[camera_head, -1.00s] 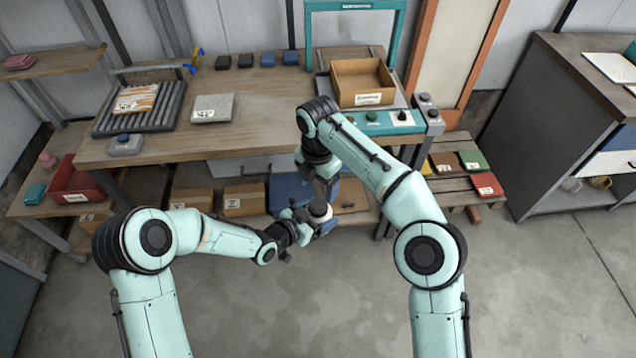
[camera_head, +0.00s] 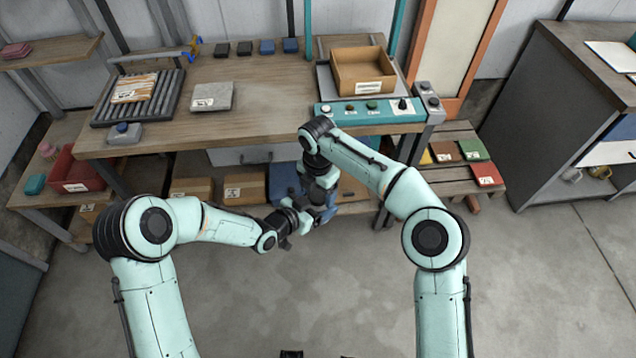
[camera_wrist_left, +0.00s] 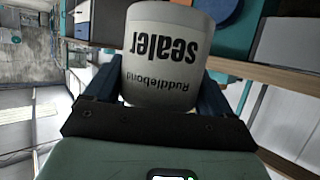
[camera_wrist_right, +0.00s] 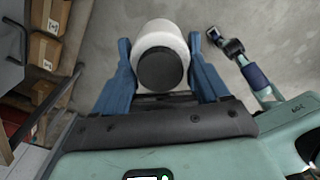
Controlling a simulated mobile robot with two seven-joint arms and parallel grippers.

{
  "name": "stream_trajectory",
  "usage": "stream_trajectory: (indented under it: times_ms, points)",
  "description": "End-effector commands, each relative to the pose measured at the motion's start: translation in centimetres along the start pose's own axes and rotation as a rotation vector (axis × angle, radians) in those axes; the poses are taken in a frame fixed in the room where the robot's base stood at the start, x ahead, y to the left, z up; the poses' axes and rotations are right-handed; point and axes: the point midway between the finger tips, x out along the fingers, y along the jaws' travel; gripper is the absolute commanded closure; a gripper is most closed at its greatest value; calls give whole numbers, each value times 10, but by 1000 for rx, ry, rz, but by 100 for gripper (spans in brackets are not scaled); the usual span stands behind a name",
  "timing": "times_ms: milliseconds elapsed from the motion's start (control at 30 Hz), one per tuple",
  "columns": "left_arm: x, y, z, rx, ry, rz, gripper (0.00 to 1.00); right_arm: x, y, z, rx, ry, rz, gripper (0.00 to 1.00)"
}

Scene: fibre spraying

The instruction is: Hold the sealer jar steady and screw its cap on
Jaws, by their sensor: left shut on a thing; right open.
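The white sealer jar (camera_wrist_left: 168,55) stands between the blue fingers of my left gripper (camera_wrist_left: 160,88), which is shut on it. Its label reads upside down in the left wrist view. The right wrist view shows the jar (camera_wrist_right: 145,38) end-on, with the round black cap (camera_wrist_right: 161,70) centred on its end. My right gripper (camera_wrist_right: 160,62) is open, one finger on each side of the cap and jar, with gaps showing. In the head view my right gripper (camera_head: 327,212) is over my left gripper (camera_head: 306,216) and hides the jar. I cannot tell how tightly the cap sits.
The grippers are in front of the wooden workbench (camera_head: 262,120), above its lower shelf with cardboard boxes (camera_head: 245,188). A control panel (camera_head: 368,110) and an open box (camera_head: 362,72) are on the bench's right. The floor (camera_head: 310,290) nearer to me is clear.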

Motion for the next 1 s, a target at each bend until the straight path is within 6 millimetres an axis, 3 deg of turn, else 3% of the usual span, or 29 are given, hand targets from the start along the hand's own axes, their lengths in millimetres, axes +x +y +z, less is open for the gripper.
stream_trajectory:
  times_ms: [300,467,500,733,1000]
  points:
    - [0,0,-1,1,2,0,100,2,0,0,0,0,1,25]
    - [0,0,-1,1,2,0,100,2,0,0,0,0,1,77]
    - [0,0,-1,1,2,0,100,2,0,0,0,0,1,83]
    - [0,0,-1,1,2,0,100,2,0,0,77,-2,0,83]
    - [0,0,-1,1,3,0,100,2,0,0,606,-3,1,83]
